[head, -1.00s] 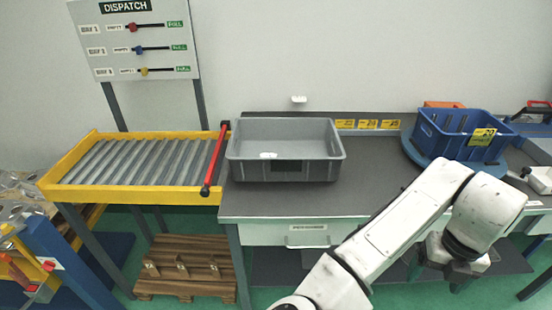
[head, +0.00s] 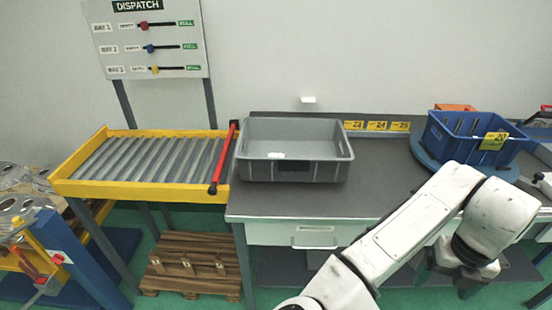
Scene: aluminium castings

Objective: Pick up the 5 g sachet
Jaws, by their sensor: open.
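I cannot make out a 5 g sachet for certain in the head view. A small white patch (head: 276,155) shows at the front wall of the grey tote (head: 262,170); I cannot tell whether it is a label or a sachet. My gripper (head: 447,276) hangs at the lower right, in front of the workbench's front edge and below its top. Its dark fingers are open and partly hidden by the wrist; nothing shows between them.
The workbench (head: 385,165) has clear top between the tote and a blue crate (head: 465,148) holding parts. A roller conveyor (head: 145,160) with a red bar (head: 222,160) adjoins its left. A wooden pallet (head: 190,275) lies under the conveyor. A drawer (head: 300,235) sits under the bench.

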